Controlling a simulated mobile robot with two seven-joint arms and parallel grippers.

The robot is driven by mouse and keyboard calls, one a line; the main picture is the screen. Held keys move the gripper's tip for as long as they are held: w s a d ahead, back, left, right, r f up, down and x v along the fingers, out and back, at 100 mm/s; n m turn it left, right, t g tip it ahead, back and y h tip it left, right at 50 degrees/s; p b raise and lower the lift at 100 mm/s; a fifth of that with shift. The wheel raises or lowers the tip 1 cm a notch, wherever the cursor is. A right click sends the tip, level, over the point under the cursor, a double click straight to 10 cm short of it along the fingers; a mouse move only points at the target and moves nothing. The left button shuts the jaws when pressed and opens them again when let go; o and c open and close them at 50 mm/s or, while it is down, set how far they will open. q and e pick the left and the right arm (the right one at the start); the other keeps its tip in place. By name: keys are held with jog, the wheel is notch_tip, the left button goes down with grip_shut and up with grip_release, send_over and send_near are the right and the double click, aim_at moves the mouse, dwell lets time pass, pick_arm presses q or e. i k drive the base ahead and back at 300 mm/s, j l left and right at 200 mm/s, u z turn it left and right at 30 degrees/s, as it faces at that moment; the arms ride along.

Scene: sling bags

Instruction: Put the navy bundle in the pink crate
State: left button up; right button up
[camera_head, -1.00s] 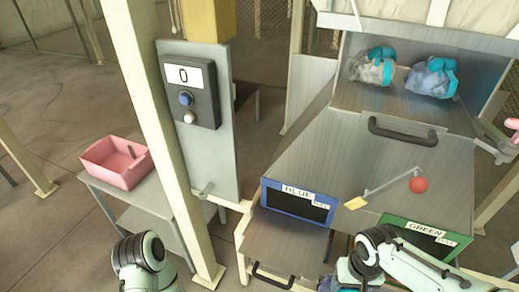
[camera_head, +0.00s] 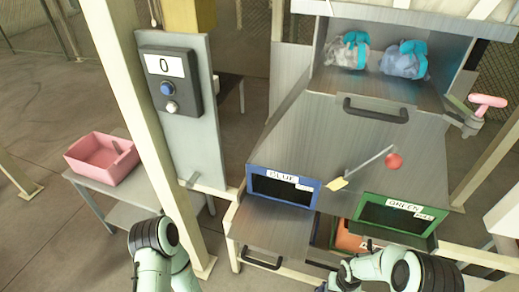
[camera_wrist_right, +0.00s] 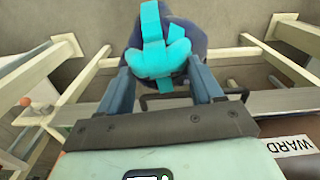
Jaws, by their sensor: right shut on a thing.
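The navy bundle (camera_wrist_right: 197,38), a dark blue rounded bag with a teal strap tied on top, is between the fingers of my right gripper (camera_wrist_right: 165,82) in the right wrist view. The gripper is shut on it around the teal part. In the head view my right arm reaches in at the bottom right, and the bundle is mostly cut off by the lower edge. The pink crate (camera_head: 88,174) stands on a grey side table at the left, far from my right gripper. My left arm shows at the bottom left, but its gripper is out of view.
Two teal-tied bags (camera_head: 403,60) lie on the upper shelf. Blue (camera_head: 284,187) and green (camera_head: 400,217) framed openings are below, with a red-balled lever (camera_head: 394,161).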

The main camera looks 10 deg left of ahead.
aim_at(108, 164)
jog(key=j+z, duration=0.2)
jog(key=z, duration=0.2)
jog(key=j+z, duration=0.15)
jog(key=z, duration=0.3)
jog(key=k+j+z, duration=0.1)
jog(key=j+z, duration=0.3)
jog(key=k+j+z, duration=0.1)
jog(key=z, duration=0.3)
jog(key=k+j+z, duration=0.2)
jog(key=z, duration=0.2)
jog(key=k+j+z, duration=0.2)
jog(key=z, duration=0.25)
jog(key=k+j+z, duration=0.1)
jog(key=z, duration=0.3)
jog(key=k+j+u, duration=0.2)
jog(key=k, duration=0.2)
jog(key=k+u, duration=0.25)
jog(key=k, duration=0.2)
jog(key=k+u, duration=0.1)
jog(key=u, duration=0.3)
jog(key=k+j+u, duration=0.1)
jog(key=u, duration=0.35)
jog(key=k+j+u, duration=0.1)
jog(key=u, duration=0.3)
jog(key=j+u, duration=0.25)
jog(key=u, duration=0.2)
jog(key=k+j+u, duration=0.1)
jog(key=u, duration=0.3)
jog(key=j+u, duration=0.25)
jog(key=u, duration=0.15)
